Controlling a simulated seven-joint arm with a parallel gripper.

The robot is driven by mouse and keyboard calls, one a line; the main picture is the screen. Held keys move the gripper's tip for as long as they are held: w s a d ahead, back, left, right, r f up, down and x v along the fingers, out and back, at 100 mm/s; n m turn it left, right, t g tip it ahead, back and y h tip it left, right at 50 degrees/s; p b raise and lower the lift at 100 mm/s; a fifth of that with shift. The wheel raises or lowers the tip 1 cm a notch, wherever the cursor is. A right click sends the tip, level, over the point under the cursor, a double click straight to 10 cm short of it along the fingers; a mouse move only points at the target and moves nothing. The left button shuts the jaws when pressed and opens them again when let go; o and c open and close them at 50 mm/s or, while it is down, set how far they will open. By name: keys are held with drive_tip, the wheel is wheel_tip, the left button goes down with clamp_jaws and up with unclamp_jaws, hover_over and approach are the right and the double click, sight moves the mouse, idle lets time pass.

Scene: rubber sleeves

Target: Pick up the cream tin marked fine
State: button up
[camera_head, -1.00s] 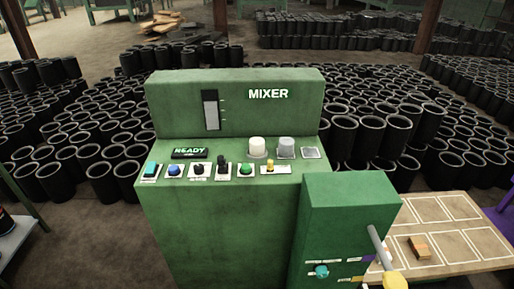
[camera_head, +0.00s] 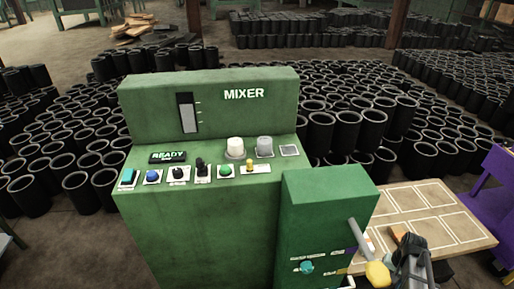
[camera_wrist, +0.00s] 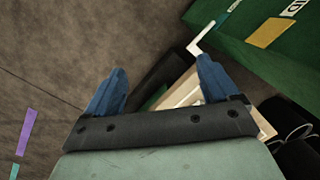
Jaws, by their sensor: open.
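A cream cylinder (camera_head: 235,146) stands upright on the green mixer's panel, beside a grey cylinder (camera_head: 265,146). It may be the tin, but no "fine" marking can be read on it. My gripper (camera_wrist: 162,68) shows two blue fingers spread apart with nothing between them in the wrist view. In the head view my dark arm end shows at the lower right, over the near edge of the wooden board and well away from the cream cylinder.
The mixer (camera_head: 210,95) has several buttons and knobs. An orange-brown block lies on the marked board (camera_head: 455,228). Black rubber sleeves (camera_head: 345,130) crowd the floor behind.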

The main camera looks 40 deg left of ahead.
drive_tip(key=w+a+r+t, duration=0.1)
drive_tip(key=w+a+r, duration=0.35)
drive_tip(key=r, duration=0.25)
drive_tip(key=w+a+r+n+t+y, duration=0.1)
drive_tip(key=w+a+r, duration=0.2)
drive_tip(key=w+r, duration=0.3)
drive_tip(key=w+a+r+t, duration=0.1)
drive_tip(key=w+a+r, duration=0.25)
drive_tip(key=r, duration=0.55)
wheel_tip(320, 180, up, 28)
drive_tip(key=n+y, duration=0.2)
drive_tip(key=n, duration=0.7)
hover_over(235, 142)
drive_tip(key=s+d, duration=0.2)
drive_tip(key=d, duration=0.3)
drive_tip(key=shift+t, duration=0.4)
drive_tip(key=x, duration=0.8)
drive_tip(key=shift+s+a+f, duration=0.1)
drive_tip(key=shift+a+f, duration=0.05)
drive_tip(key=shift+a, duration=0.1)
drive_tip(key=shift+x, duration=2.65)
drive_tip(key=shift+s+a, duration=0.15)
drive_tip(key=shift+c, duration=0.2)
